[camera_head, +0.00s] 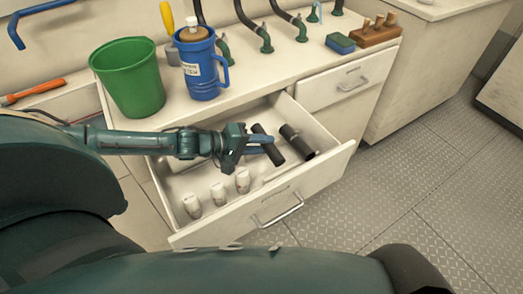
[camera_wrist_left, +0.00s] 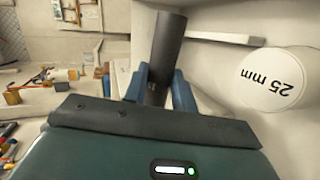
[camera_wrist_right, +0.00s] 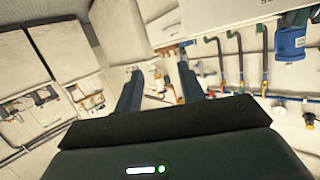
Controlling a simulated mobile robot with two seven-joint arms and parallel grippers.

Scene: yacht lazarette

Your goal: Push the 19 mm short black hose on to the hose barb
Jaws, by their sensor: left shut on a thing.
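My left gripper (camera_head: 258,146) is shut on a short black hose (camera_head: 269,147) and holds it tilted over the open drawer (camera_head: 240,218). In the left wrist view the hose (camera_wrist_left: 168,48) stands out between the blue fingers (camera_wrist_left: 160,88). A second short black hose (camera_head: 298,142) lies in the drawer to the right. I cannot read a size on either hose. Several dark green elbow fittings (camera_head: 266,42) stand along the back of the counter, some with black hoses; I cannot tell which is the hose barb. In the right wrist view my right gripper (camera_wrist_right: 158,88) is open and empty.
White fittings (camera_head: 219,194) stand in the drawer; a white round end marked "25 mm" (camera_wrist_left: 278,80) shows close to the left gripper.

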